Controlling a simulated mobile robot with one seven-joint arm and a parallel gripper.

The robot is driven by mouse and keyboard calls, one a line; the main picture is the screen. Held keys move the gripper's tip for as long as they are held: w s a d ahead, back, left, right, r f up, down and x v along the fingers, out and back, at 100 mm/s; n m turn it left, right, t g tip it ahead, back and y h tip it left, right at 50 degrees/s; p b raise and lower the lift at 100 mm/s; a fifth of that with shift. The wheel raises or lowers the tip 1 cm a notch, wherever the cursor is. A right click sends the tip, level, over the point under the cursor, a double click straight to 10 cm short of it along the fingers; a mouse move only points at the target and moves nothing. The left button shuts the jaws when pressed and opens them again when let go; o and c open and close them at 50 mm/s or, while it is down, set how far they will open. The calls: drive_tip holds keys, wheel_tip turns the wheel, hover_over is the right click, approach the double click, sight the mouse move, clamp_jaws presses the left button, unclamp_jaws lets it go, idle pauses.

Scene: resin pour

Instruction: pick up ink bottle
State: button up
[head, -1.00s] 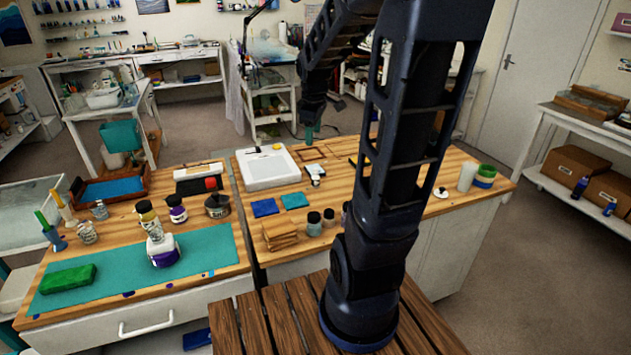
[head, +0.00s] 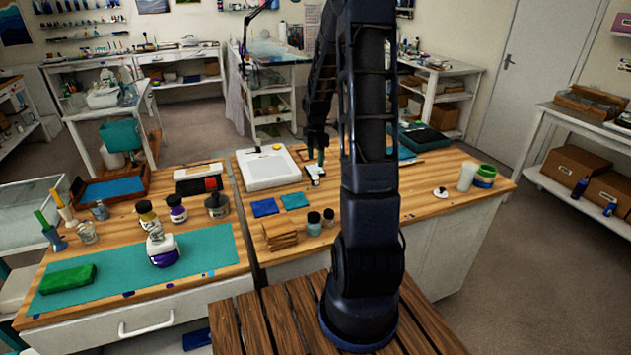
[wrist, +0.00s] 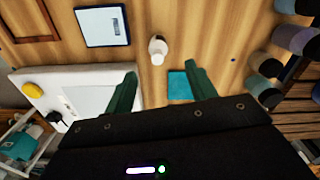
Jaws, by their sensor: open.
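My gripper (head: 317,155) is open and empty above the middle table, right of the white light box, pointing down; its green fingers (wrist: 160,85) show apart in the wrist view. A small white bottle-like thing (wrist: 157,48) stands beyond the fingertips in the wrist view, between their lines; in the head view a small white thing (head: 316,173) is below the gripper. Small dark-capped jars (head: 314,222) stand at the front of that table and show at the right of the wrist view (wrist: 265,64). I cannot tell which of these is the ink bottle.
The light box (head: 268,170), blue square (head: 264,207) and teal square (head: 295,201) lie nearby. Wooden blocks (head: 281,235) lie at the front. A dark-rimmed tablet-like thing (wrist: 103,27) lies flat. Several bottles stand around the left table's teal mat (head: 110,275).

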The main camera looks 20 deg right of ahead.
sight(315, 173)
drive_tip(key=shift+w+f, duration=0.2)
drive_tip(key=shift+f, duration=5.2)
drive_tip(key=c, duration=1.1)
drive_tip(key=shift+o, duration=0.2)
drive_tip(key=shift+r, duration=0.15)
